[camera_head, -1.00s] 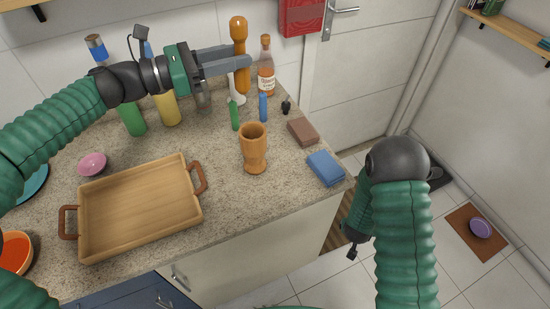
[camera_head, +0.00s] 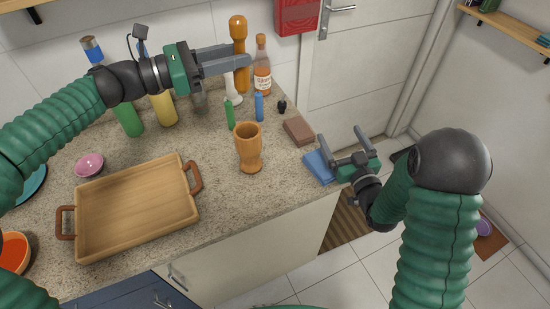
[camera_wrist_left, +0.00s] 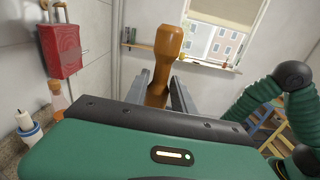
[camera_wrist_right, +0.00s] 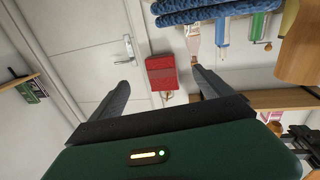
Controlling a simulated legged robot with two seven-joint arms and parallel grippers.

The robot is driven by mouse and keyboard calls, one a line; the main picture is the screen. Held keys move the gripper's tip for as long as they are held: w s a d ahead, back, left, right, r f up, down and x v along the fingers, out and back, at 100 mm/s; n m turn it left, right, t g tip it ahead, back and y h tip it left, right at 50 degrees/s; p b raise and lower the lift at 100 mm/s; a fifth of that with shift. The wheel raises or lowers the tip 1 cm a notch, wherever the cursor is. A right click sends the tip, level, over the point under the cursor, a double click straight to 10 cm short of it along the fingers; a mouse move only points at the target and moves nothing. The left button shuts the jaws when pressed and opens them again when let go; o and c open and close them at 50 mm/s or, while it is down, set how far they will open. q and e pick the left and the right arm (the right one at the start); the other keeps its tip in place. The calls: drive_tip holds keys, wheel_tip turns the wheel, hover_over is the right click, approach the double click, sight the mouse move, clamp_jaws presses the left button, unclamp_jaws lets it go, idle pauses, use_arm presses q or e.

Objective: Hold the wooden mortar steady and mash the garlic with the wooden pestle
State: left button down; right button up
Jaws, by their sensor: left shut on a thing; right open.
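The wooden mortar (camera_head: 249,150) stands upright on the counter, right of the tray; no gripper touches it. The wooden pestle (camera_head: 239,50) is held upright by my left gripper (camera_head: 247,62), well above the counter and behind the mortar. The pestle also shows between the fingers in the left wrist view (camera_wrist_left: 166,60). In the right wrist view the mortar (camera_wrist_right: 302,50) shows at the upper right. I cannot make out any garlic inside the mortar.
A wooden tray (camera_head: 137,207) with brown handles lies left of the mortar. A blue sponge (camera_head: 318,166) and a brown block (camera_head: 298,131) lie to its right. Several bottles, including an amber one (camera_head: 262,70), stand at the back.

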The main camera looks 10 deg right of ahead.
use_arm(q)
drive_tip(key=shift+w+d, duration=0.1)
use_arm(e)
drive_tip(key=s+a+n+g+y, duration=0.2)
drive_tip(key=a+n+y, duration=0.3)
drive_tip(key=a, duration=0.7)
drive_tip(key=n+g+y, duration=0.1)
drive_tip(key=g+y, duration=0.2)
drive_tip(key=y, duration=0.1)
approach(241, 137)
drive_tip(key=shift+v, duration=0.95)
drive_tip(key=shift+w+a+f+n+y, duration=0.15)
drive_tip(key=shift+a+n+y, duration=0.15)
use_arm(q)
drive_tip(key=shift+a, duration=0.35)
use_arm(e)
drive_tip(key=x, duration=1.1)
drive_tip(key=shift+w, duration=0.3)
use_arm(q)
drive_tip(key=shift+d, duration=0.1)
